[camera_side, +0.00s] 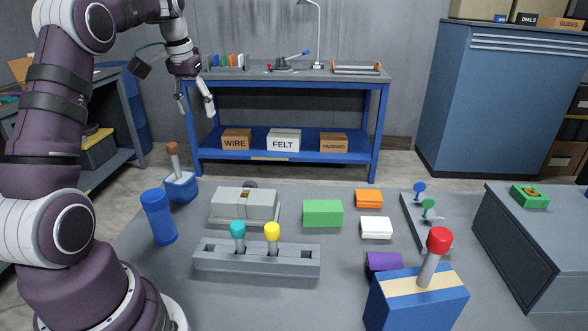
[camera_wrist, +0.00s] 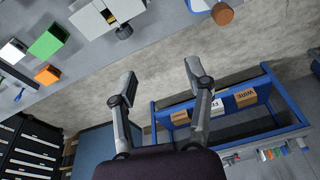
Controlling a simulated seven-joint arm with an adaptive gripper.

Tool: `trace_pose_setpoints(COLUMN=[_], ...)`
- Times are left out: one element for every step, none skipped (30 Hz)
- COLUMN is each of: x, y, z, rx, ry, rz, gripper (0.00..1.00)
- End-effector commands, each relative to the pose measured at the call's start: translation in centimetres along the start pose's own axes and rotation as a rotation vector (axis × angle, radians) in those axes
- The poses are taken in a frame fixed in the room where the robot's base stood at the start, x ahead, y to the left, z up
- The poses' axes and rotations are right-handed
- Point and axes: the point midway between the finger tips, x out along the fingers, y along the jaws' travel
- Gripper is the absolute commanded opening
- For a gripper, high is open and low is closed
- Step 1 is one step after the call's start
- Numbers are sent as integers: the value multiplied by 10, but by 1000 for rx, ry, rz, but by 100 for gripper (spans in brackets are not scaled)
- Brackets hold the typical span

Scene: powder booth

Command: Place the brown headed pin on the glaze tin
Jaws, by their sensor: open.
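The brown headed pin (camera_side: 173,158) stands upright, slightly tilted, in a blue block (camera_side: 181,188) at the left of the grey table. Its round brown head (camera_wrist: 222,14) shows at the top of the wrist view. No label shows which thing is the glaze tin; a grey lidded box (camera_side: 243,203) and a blue cylinder (camera_side: 158,217) stand near the pin. The box also shows in the wrist view (camera_wrist: 98,17). My gripper (camera_side: 196,104) is open and empty, high above and behind the pin, its fingers (camera_wrist: 162,78) spread apart.
A grey rack (camera_side: 257,262) holds a teal and a yellow headed pin. A red headed pin (camera_side: 437,248) stands in a blue block at front right. Green (camera_side: 323,213), orange (camera_side: 368,198) and white (camera_side: 376,228) blocks lie mid-table. A blue workbench (camera_side: 285,82) stands behind.

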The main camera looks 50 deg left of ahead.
Motion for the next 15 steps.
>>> trace_pose_setpoints(x=[-18,-27,-37,-44,-50,-55,-58,-58,-58,-56,-54,-51,-48,-46,-43], y=[31,48,69,83,97,112,121,129,136,141,144,147,148,149,150], z=[10,18,32,45,59,80,96,112,132,145,157,171,180,187,194], rx=[71,111,161,202,240,292,328,362,405,433,459,488,505,520,535], ry=[33,52,78,98,118,145,164,182,204,217,230,244,251,258,263], rz=[10,18,30,41,54,75,91,109,132,150,166,186,199,210,220], gripper=[51,51,51,51,51,51,51,51,51,51,51,51,51,51,51])
